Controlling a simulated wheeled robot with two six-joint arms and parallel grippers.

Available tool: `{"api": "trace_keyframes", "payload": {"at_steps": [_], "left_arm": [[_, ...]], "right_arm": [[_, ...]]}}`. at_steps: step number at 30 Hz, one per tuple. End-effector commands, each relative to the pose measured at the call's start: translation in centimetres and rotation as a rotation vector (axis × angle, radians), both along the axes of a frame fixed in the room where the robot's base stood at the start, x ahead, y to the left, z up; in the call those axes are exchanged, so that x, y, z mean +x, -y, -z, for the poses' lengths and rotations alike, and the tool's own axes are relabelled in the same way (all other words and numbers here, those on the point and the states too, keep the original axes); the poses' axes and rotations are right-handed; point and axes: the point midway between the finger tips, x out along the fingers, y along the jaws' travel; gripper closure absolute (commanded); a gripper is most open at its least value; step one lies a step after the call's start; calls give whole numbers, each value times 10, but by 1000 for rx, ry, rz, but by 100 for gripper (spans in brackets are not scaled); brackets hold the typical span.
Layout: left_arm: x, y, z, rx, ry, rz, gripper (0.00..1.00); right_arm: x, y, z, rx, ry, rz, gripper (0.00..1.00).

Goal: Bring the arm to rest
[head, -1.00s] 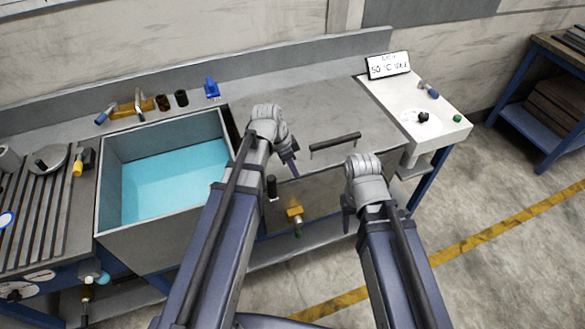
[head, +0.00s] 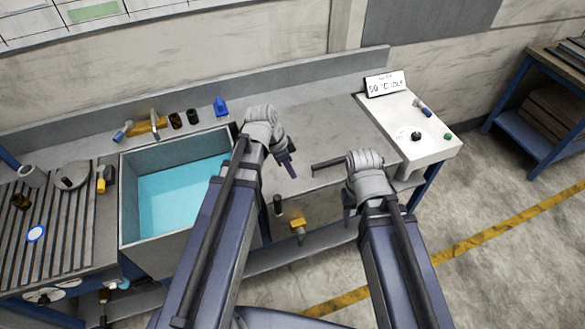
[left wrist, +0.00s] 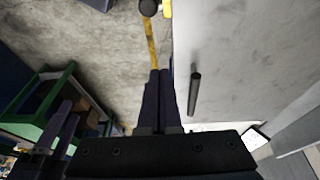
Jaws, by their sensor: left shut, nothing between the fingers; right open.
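My left gripper (head: 291,168) is shut and empty in the head view, above the front edge of the grey bench (head: 310,125), beside the sink. Its closed dark fingers also show in the left wrist view (left wrist: 158,98), apart from a black bar handle (left wrist: 195,92). My right gripper (head: 347,208) is in front of the bench with nothing in it; its fingers are mostly hidden by its wrist in the head view. The black bar handle (head: 325,164) lies just behind the right wrist, which hides its right end. No microscope is visible.
A sink (head: 128,200) of blue liquid is left of my arms. A white panel (head: 425,135) with knobs and a sign (head: 385,84) is at the right. Valves (head: 297,224) stick out under the bench front. A shelf (head: 530,140) stands far right; the floor between is clear.

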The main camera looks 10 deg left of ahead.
Motion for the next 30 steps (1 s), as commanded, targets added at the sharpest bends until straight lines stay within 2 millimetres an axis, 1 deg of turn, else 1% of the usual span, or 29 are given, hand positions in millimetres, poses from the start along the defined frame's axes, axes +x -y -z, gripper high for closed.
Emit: {"api": "trace_keyframes", "payload": {"at_steps": [8, 11, 14, 15, 18, 21, 25, 30], "left_arm": [[-1, 1, 2, 1, -2, -2, 100], [-9, 10, 13, 19, -28, -31, 100], [-28, 29, 34, 66, -91, -115, 100], [-38, 38, 44, 94, -118, -163, 100], [-62, 57, 66, 171, -171, -293, 100], [-83, 70, 82, 245, -196, -418, 100], [-102, 80, 95, 316, -201, -553, 100], [-112, 84, 99, 358, -192, -648, 100]], "right_arm": [[0, 0, 2, 0, 0, 0, 50], [0, 0, 11, 0, 0, 0, 50], [0, 0, 29, 0, 0, -2, 50], [0, 0, 37, -1, 0, -3, 50], [0, 0, 56, -1, 0, -5, 50], [0, 0, 71, -1, 0, -7, 50], [0, 0, 84, -2, 0, -9, 50], [0, 0, 90, -2, 0, -10, 50]]}}
